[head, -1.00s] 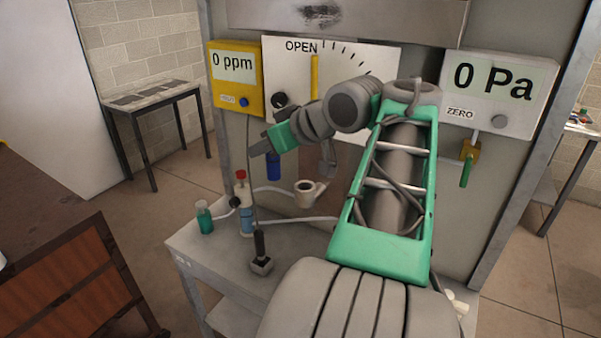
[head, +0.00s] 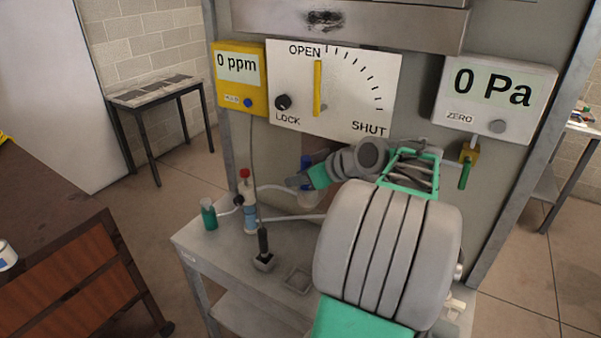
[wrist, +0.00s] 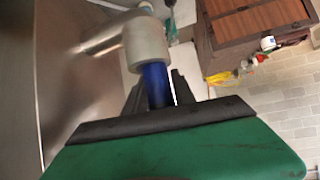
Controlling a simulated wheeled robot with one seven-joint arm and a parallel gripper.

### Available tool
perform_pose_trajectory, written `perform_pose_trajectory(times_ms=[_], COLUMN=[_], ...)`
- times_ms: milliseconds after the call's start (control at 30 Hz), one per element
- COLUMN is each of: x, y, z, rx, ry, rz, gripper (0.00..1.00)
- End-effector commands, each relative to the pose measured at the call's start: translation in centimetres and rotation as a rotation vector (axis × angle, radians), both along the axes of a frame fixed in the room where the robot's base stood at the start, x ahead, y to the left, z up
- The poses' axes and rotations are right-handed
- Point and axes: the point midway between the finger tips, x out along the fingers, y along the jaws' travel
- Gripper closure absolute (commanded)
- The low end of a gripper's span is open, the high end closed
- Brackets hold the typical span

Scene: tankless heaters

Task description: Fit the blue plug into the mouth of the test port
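I cannot tell how far the plug is inside the mouth.
A red-capped column (head: 248,205) and teal bottle (head: 209,215) stand left on the grey bench (head: 215,262). A dark block with an upright handle (head: 263,258) and a shallow square tray (head: 297,280) are in front. The dial panel (head: 350,85) is behind.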

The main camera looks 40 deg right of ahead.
Motion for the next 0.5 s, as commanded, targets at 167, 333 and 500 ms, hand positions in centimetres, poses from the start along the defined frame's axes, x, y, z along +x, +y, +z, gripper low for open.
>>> perform_pose_trajectory(times_ms=[167,333,500], x=[0.0,0.1,-0.3], y=[-0.1,-0.1,-0.2], z=[0.2,0.5,1.0], rx=[-0.004,-0.008,-0.010], ry=[-0.007,-0.010,-0.014], rz=[-0.002,-0.001,-0.002], gripper=[0.55,0.53,0.53])
